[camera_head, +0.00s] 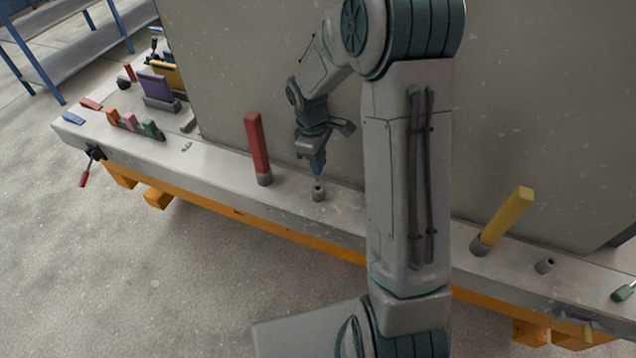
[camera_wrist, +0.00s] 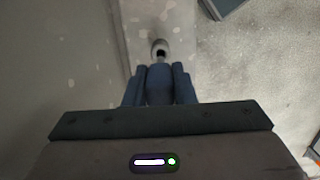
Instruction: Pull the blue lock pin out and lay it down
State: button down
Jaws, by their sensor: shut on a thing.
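My gripper (camera_head: 314,150) points down over the bench edge, left of my upright arm link. It is shut on the blue lock pin (camera_head: 318,168). The pin also shows between the two fingers in the wrist view (camera_wrist: 159,86). A short grey round socket (camera_head: 318,192) stands on the ledge right below the pin. Its dark open mouth shows just beyond the fingers in the wrist view (camera_wrist: 160,50). The pin appears to be above the socket and clear of it, though the gap is small in the head view.
A red upright bar (camera_head: 258,150) stands left of the socket. A tall grey panel (camera_head: 520,90) rises behind. Coloured pieces (camera_head: 135,122) crowd the left end; the ledge (camera_head: 215,150) has bare stretches.

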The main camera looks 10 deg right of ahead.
jog(key=shift+r+p, duration=1.45)
jog(key=shift+r, duration=0.6)
